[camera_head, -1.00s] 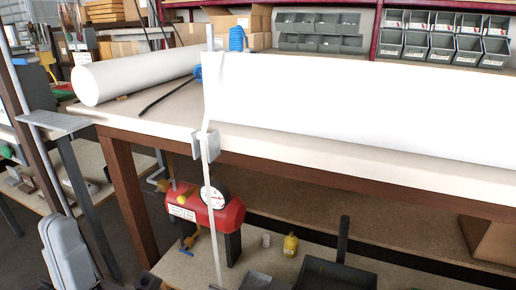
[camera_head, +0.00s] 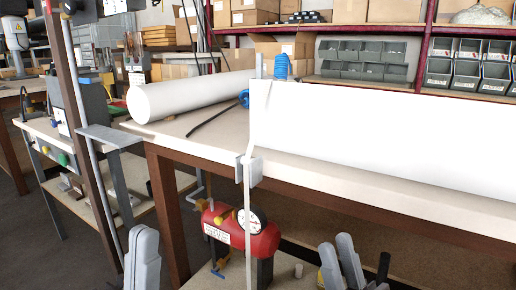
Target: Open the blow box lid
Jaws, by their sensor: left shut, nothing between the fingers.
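I cannot single out a blow box or its lid in the head view. A long white box-like body (camera_head: 390,140) lies along the bench at the right, and its plain face shows no clear lid, hinge or handle. My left gripper (camera_head: 143,236) is low at the left, in front of the bench, shut and empty, touching nothing. My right gripper (camera_head: 337,243) is at the bottom right, below the bench edge. Its two grey fingers look apart, with nothing seen between them.
A red air tank (camera_head: 243,236) with a gauge stands below. Grey bins (camera_head: 365,58) line the shelf behind. A grey post (camera_head: 93,160) and side table stand left.

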